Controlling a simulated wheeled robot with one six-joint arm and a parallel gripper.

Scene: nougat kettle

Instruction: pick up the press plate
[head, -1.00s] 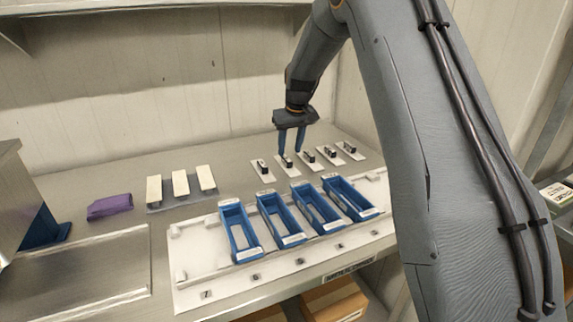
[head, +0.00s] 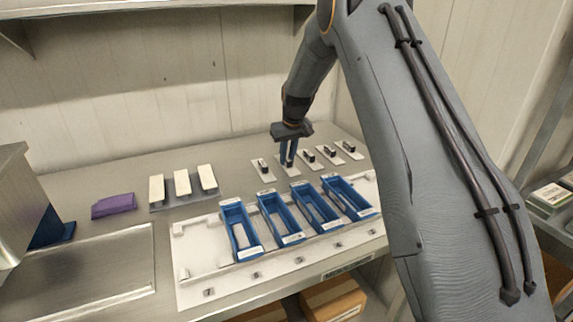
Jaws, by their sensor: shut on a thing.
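Several press plates, white and flat with dark upright handles, stand in a row at the back right of the steel table. My gripper (head: 289,157) points down and is shut on the handle of the second press plate from the left (head: 291,172). That plate appears to rest on the table, though a small lift cannot be ruled out. The leftmost press plate (head: 265,176) is beside it, and another press plate (head: 314,167) is to its right. My fingers hide most of the held handle.
Blue open moulds (head: 244,252) stand in a white numbered tray (head: 195,285) in front of the plates. Three pale bars (head: 182,183) lie on a grey board at left, near a folded purple cloth (head: 113,206). Bare table lies between the bars and the plates.

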